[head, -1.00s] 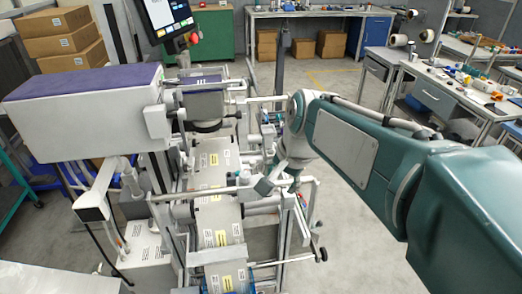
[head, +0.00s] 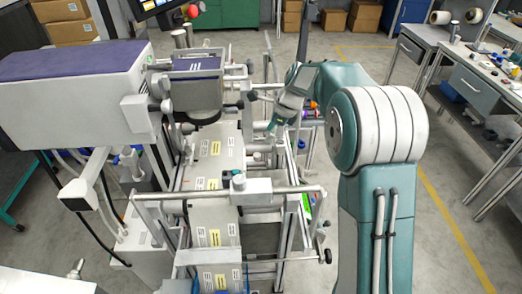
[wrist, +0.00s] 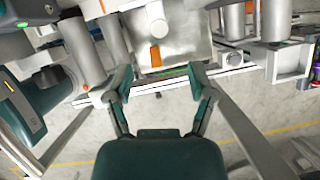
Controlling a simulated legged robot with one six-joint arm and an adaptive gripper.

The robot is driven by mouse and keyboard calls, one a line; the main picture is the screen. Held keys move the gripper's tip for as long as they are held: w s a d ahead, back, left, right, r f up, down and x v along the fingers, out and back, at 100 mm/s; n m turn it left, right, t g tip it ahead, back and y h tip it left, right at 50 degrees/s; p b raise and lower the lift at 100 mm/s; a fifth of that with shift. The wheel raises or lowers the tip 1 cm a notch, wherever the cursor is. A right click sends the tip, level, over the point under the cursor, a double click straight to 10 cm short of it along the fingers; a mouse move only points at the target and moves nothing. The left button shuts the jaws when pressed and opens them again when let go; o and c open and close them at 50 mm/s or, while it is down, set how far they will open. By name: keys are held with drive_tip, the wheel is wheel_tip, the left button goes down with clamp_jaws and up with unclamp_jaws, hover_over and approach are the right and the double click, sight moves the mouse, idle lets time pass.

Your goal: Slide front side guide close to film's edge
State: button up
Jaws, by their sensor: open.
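The film (head: 215,160) is a pale printed web with yellow labels running down through the machine towards me. A crossbar (head: 165,197) spans the film in front, with a silver block (head: 250,187) and a small knob over the film's right part. I cannot tell for certain which part is the front side guide. My gripper (head: 276,122) is right of the film, beyond the crossbar, among the frame rails and partly hidden. In the wrist view my gripper (wrist: 162,84) is open and empty. A metal plate (wrist: 178,55) with an orange piece (wrist: 155,56) lies just beyond its fingertips.
A purple-topped machine housing (head: 75,75) stands left of the film. Rollers, rods and a black-ended handle (head: 327,256) stick out at the right. Floor (head: 450,200) right of my arm is clear up to a workbench (head: 465,80).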

sight(258, 154)
drive_tip(key=x, duration=0.8)
drive_tip(key=shift+d+f, duration=0.2)
drive_tip(key=shift+f, duration=0.15)
drive_tip(key=shift+a+f, duration=0.25)
drive_tip(key=shift+f, duration=0.25)
drive_tip(key=shift+a, duration=0.25)
drive_tip(key=shift+d, duration=0.15)
clamp_jaws()
